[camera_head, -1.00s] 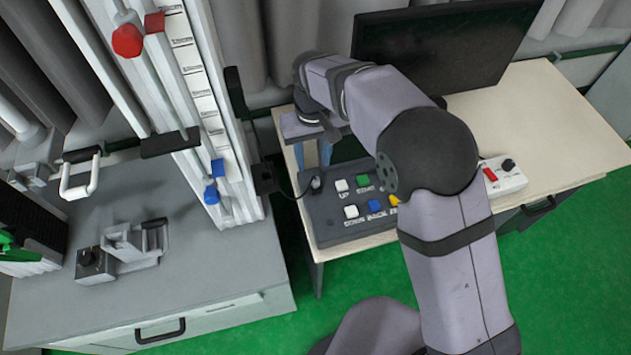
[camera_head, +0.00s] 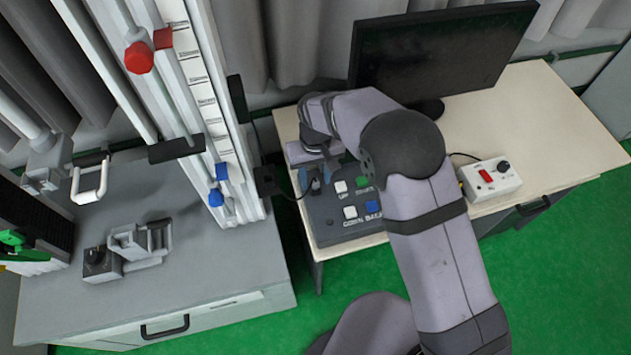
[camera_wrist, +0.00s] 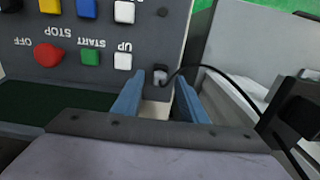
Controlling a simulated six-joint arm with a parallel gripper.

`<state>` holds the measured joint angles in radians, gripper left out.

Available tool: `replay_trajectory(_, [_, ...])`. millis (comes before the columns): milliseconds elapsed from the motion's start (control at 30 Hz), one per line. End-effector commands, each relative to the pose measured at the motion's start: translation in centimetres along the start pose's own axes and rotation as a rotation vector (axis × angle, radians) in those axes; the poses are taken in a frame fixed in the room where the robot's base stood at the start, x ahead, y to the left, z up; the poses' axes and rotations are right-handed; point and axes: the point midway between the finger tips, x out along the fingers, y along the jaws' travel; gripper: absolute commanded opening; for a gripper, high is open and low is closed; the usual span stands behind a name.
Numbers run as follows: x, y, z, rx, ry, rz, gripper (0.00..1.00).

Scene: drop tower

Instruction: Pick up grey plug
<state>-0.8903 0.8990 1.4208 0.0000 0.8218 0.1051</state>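The grey plug (camera_wrist: 160,77) sits at the edge of the dark control panel (camera_wrist: 150,35) in the wrist view, with a black cable running off to the right. It also shows in the head view (camera_head: 315,186) at the panel's upper left corner. My gripper (camera_wrist: 160,84) is open, its two blue fingers apart, with the plug between and just beyond their tips. No contact with the plug is visible. In the head view my gripper (camera_head: 303,178) is over the panel's left edge, partly hidden by my arm.
The panel carries several coloured buttons beside the plug, including a red STOP button (camera_wrist: 48,54). A monitor (camera_head: 440,55) stands behind my arm, and a white box (camera_head: 490,178) lies to the right. The drop tower (camera_head: 190,90) rises on the left.

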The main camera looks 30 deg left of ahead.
Motion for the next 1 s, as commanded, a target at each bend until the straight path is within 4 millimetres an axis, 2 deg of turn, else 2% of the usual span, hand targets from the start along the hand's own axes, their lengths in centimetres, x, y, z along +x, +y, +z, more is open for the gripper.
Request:
replay_trajectory(167, [0.0, 0.0, 0.0, 0.0, 0.0, 0.0, 0.37])
replay_trajectory(300, [0.0, 0.0, 0.0, 0.0, 0.0, 0.0, 0.04])
replay_trajectory(733, [-0.5, 0.0, -0.1, 0.0, 0.002, 0.0, 0.04])
replay_trajectory(867, [-1.8, 0.0, -0.1, 0.0, 0.004, 0.0, 0.04])
replay_trajectory(1000, [-4.0, 0.0, -0.2, 0.0, 0.006, -0.001, 0.04])
